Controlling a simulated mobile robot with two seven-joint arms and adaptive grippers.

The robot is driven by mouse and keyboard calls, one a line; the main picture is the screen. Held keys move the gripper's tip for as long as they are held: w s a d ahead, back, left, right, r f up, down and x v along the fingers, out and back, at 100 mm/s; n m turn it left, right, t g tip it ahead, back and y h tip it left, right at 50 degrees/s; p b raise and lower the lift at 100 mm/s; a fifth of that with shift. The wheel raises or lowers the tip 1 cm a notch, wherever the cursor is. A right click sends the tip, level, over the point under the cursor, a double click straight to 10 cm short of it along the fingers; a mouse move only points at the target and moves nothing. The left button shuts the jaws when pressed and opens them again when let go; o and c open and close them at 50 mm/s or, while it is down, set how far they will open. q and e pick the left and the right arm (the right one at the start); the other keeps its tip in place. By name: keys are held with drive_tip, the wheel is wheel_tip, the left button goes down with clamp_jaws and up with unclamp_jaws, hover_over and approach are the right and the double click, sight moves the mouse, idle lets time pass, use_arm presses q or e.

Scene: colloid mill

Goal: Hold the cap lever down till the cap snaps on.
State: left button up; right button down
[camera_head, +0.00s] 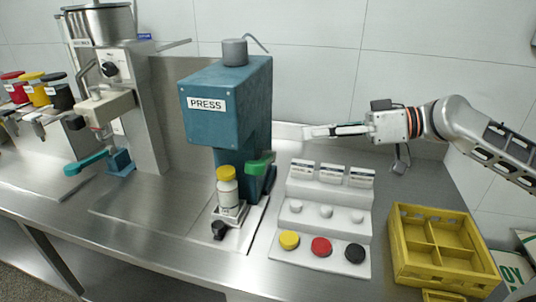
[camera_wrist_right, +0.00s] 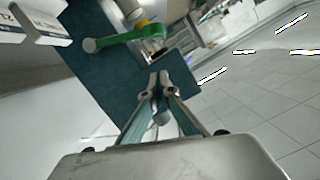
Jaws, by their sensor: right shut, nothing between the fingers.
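The teal press (camera_head: 225,105), labelled PRESS, stands mid-bench with a grey knob on top. Its green cap lever (camera_head: 260,163) sticks out at the lower right side; it also shows in the right wrist view (camera_wrist_right: 118,39). A white bottle (camera_head: 228,196) with a yellow cap (camera_head: 226,173) stands upright under the press head. I cannot tell whether the cap is fully seated. My right gripper (camera_head: 308,132) is shut and empty, pointing left at the press's right side, above the lever and apart from it. Its fingertips show in the right wrist view (camera_wrist_right: 158,78). My left gripper is out of view.
A stepped white rack (camera_head: 325,235) with yellow, red and black caps stands right of the press. A yellow divided crate (camera_head: 440,245) is at the far right. The steel mill (camera_head: 130,100) with a teal handle stands left. Bare bench lies left of the bottle.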

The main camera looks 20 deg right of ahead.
drive_tip(key=p, duration=0.3)
hover_over(263, 162)
drive_tip(key=d, duration=0.1)
drive_tip(key=shift+s+d+f, duration=0.1)
drive_tip(key=shift+f, duration=0.7)
use_arm(q)
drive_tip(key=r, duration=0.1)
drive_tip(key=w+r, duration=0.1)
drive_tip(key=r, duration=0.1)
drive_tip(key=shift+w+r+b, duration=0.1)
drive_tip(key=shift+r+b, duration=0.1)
drive_tip(key=shift+b, duration=0.1)
use_arm(e)
drive_tip(key=f, duration=0.2)
drive_tip(key=s+f, duration=0.1)
drive_tip(key=f, duration=0.1)
drive_tip(key=shift+s+a+f, duration=0.1)
drive_tip(key=shift+a, duration=0.15)
